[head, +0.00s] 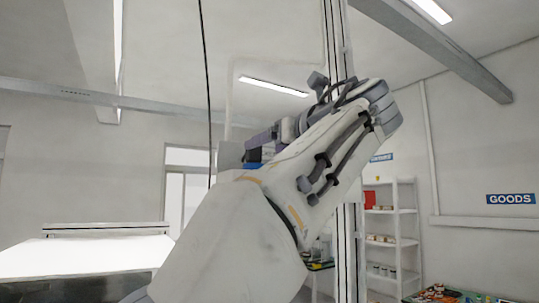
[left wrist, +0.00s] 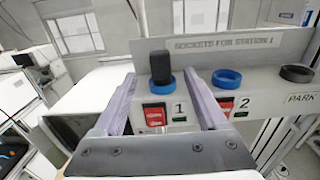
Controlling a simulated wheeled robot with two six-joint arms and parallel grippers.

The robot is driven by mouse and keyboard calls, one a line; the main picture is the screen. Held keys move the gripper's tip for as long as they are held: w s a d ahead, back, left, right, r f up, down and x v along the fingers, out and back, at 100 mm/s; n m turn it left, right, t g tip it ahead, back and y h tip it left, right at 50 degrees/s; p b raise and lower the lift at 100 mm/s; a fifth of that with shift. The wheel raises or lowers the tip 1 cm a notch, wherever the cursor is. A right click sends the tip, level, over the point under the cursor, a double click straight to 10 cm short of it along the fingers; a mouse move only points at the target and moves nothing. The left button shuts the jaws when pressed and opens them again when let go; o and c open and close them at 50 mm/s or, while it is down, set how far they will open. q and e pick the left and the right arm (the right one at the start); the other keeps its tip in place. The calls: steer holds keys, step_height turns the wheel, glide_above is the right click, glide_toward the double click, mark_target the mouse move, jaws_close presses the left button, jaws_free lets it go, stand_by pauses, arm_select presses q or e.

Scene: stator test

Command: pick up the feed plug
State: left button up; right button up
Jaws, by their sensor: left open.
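The feed plug appears to be the black upright cylinder (left wrist: 161,66) in the left wrist view. It stands in the blue ring of socket 1 (left wrist: 160,87) on a pale panel marked "SOCKETS FOR STATION 1". My left gripper (left wrist: 160,76) is open, its two grey-purple fingers on either side of the plug in the picture. Nothing shows gripped, and I cannot tell how far the fingertips are from the plug. In the head view my left arm hides most of the panel and the plug. My right gripper is in neither view.
Right of the plug are an empty blue ring at socket 2 (left wrist: 227,78) and a black ring (left wrist: 297,73) near the word PARK. Red switches (left wrist: 154,115) sit below the numbered sockets. A white shelf (head: 403,225) stands at the right in the head view.

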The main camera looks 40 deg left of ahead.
mark_target(256, 150)
arm_select(q)
steer(key=shift+x, duration=0.8)
steer(key=p+x, duration=0.1)
steer(key=x, duration=0.3)
steer(key=shift+a+p, duration=0.1)
steer(key=shift+p, duration=0.25)
steer(key=shift+w+a+f, duration=0.2)
steer(key=shift+w+a, duration=0.15)
steer(key=shift+a, duration=0.15)
jaws_close()
